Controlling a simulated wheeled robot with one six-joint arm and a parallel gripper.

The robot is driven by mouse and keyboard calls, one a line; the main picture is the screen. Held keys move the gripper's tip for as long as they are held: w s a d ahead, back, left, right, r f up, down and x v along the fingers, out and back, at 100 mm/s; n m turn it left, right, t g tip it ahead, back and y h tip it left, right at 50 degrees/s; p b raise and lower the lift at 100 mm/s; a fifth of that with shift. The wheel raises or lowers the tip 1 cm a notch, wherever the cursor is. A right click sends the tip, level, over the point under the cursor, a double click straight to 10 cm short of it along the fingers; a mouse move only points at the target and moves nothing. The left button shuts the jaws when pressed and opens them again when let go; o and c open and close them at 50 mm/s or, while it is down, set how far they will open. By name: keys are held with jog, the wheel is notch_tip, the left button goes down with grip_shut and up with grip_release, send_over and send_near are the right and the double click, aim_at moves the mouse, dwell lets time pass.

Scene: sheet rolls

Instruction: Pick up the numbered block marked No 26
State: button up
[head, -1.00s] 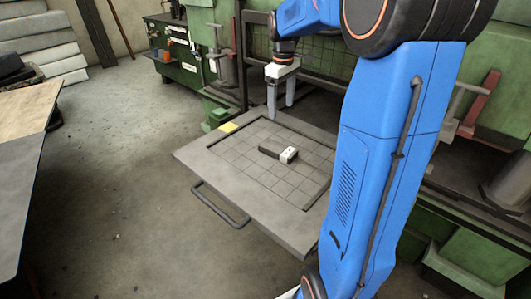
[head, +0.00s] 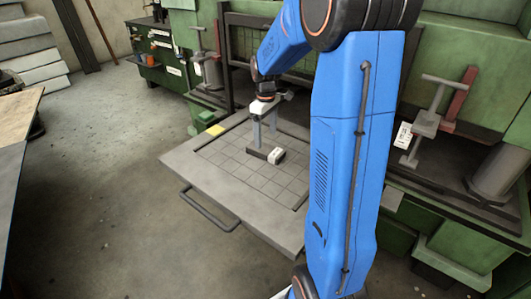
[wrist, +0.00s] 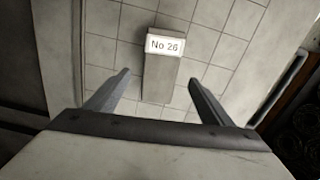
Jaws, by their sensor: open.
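The block marked No 26 (wrist: 161,75) lies on the tiled plate in the wrist view, its white label facing the camera. It is a long dark grey bar with a white labelled end. In the head view the block (head: 276,157) sits near the middle of the grey tray table. My gripper (wrist: 156,82) is open, with one finger on each side of the block's near part in the wrist view. In the head view my gripper (head: 262,146) points down just behind the block. I cannot tell the exact height gap, and I see no contact.
The grey tray table (head: 190,165) has raised dark edge bars and a front handle (head: 208,212). Green machinery (head: 465,70) stands behind and right. The tiles around the block are clear.

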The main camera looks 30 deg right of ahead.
aim_at(265, 148)
jog(key=shift+a+f, duration=0.1)
jog(key=shift+f, duration=2.5)
jog(key=shift+c, duration=0.3)
jog(key=c, duration=1.4)
jog(key=shift+r, duration=0.15)
